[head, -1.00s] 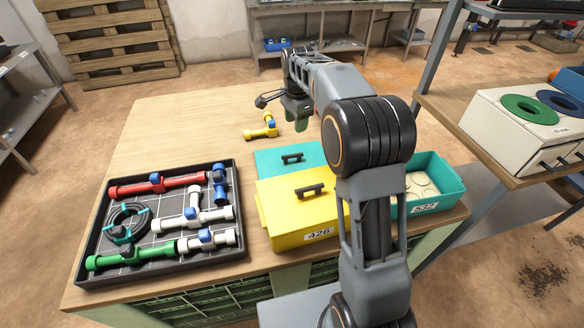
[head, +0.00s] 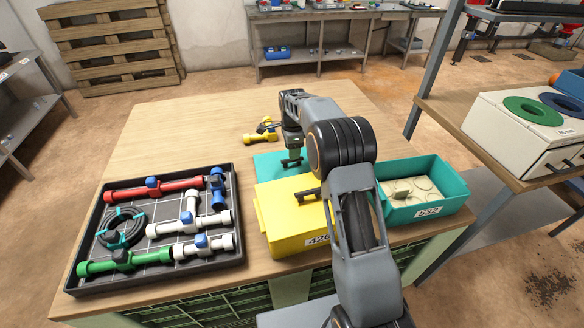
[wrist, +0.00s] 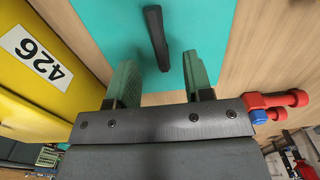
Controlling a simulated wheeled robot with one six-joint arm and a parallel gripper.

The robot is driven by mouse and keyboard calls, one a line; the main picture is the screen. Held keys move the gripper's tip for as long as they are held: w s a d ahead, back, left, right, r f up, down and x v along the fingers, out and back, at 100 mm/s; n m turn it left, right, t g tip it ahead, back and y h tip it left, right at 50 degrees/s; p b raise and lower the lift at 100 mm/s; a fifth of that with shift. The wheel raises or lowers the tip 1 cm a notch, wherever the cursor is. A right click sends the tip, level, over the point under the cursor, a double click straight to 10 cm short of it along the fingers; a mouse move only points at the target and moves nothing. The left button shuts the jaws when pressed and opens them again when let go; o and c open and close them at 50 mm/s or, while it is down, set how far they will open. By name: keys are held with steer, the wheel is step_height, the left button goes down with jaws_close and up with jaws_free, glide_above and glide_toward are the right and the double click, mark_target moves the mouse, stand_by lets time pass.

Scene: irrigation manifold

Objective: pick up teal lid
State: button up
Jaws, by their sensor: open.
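The teal lid (head: 267,167) lies flat on the table behind the yellow box, with a black bar handle (head: 292,162) on top. In the wrist view the teal lid (wrist: 205,22) fills the upper middle, and its handle (wrist: 157,38) stands slightly tilted in the picture, ahead of the gap between the fingers. My gripper (wrist: 160,72) has green fingers, is open and empty, and points at the lid. In the head view my gripper (head: 293,150) is above the lid by the handle. My arm hides the lid's right part there.
The yellow box (head: 290,222) labelled 426 has its own black handle and sits in front of the lid. A teal bin (head: 425,205) is at right, a black tray (head: 88,272) of pipe fittings at left. Yellow (head: 262,137) and red (wrist: 275,100) fittings lie near the lid.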

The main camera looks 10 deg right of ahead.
steer(key=shift+f, duration=2.7)
jaws_close()
